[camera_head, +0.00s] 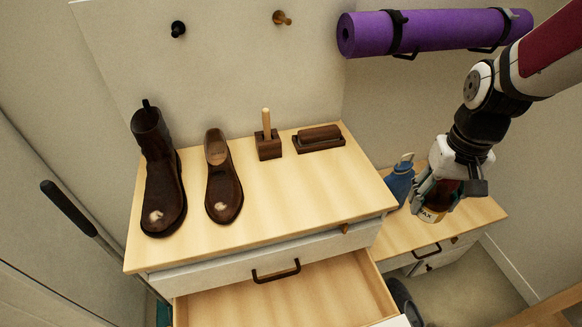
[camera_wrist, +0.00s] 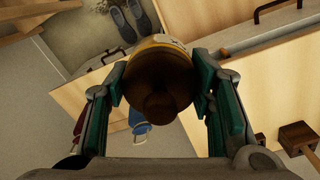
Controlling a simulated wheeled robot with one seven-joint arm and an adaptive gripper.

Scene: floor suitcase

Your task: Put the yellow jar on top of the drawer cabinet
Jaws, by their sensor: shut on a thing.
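In the wrist view the two green-padded fingers press the sides of the jar (camera_wrist: 158,85), whose yellow band shows at the top. A lower cabinet (camera_head: 470,220), also with a drawer, stands to the right.
On the taller cabinet's top stand a brown boot (camera_head: 158,180), a brown shoe (camera_head: 222,185), a block with a wooden handle (camera_head: 268,145) and a brush on a tray (camera_head: 318,138). The top's front right is clear. A blue bottle (camera_head: 400,183) is beside my gripper. A purple mat (camera_head: 440,30) hangs above.

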